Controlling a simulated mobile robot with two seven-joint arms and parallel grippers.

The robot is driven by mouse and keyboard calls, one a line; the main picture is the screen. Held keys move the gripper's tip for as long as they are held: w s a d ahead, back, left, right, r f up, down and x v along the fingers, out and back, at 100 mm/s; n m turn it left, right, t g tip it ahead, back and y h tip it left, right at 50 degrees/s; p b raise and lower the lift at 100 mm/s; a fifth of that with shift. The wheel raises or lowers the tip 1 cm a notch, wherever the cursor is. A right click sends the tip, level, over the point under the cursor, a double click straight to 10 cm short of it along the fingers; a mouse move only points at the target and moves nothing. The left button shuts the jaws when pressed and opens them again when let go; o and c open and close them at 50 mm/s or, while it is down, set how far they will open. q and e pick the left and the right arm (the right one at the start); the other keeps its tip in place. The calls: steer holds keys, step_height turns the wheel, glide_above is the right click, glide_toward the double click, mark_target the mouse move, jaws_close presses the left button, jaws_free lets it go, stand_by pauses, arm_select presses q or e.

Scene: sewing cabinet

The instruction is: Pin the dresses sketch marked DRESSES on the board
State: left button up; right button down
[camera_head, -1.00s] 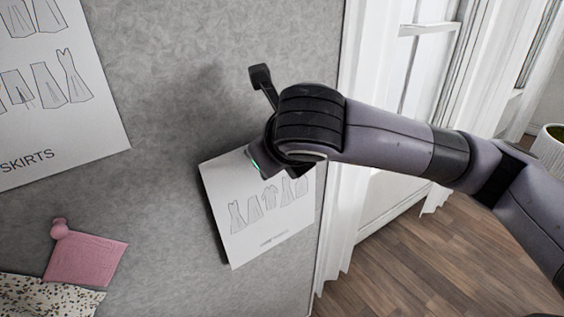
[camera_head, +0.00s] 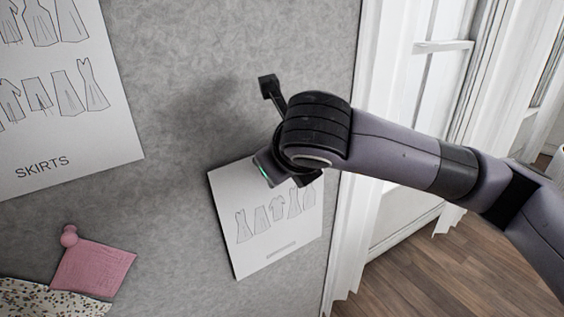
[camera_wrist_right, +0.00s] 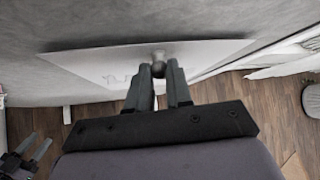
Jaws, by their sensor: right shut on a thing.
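The white sketch sheet (camera_head: 262,240) with small garment drawings is against or very near the grey board (camera_head: 190,130), at its lower right, slightly tilted. Its label is too small to read. My right gripper (camera_wrist_right: 158,82) is shut on a round-headed pin (camera_wrist_right: 158,67) at the sheet's top part. In the head view my wrist hides the pin and the sheet's upper right. The sheet also shows edge-on in the right wrist view (camera_wrist_right: 205,52). My left gripper (camera_wrist_right: 30,148) shows at the lower left of the right wrist view, its fingers apart and empty.
A SKIRTS sheet (camera_head: 95,140) hangs at the board's upper left. A pink fabric swatch (camera_head: 92,272) with a pink pin and a speckled swatch (camera_head: 45,300) are at the lower left. White curtains (camera_head: 350,230) hang right of the board. Bare board lies between.

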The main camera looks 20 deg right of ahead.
steer(key=shift+w+a, duration=0.1)
steer(key=shift+w, duration=0.2)
stand_by(0.4)
steer(key=c, duration=0.9)
jaws_free()
steer(key=shift+c, duration=0.2)
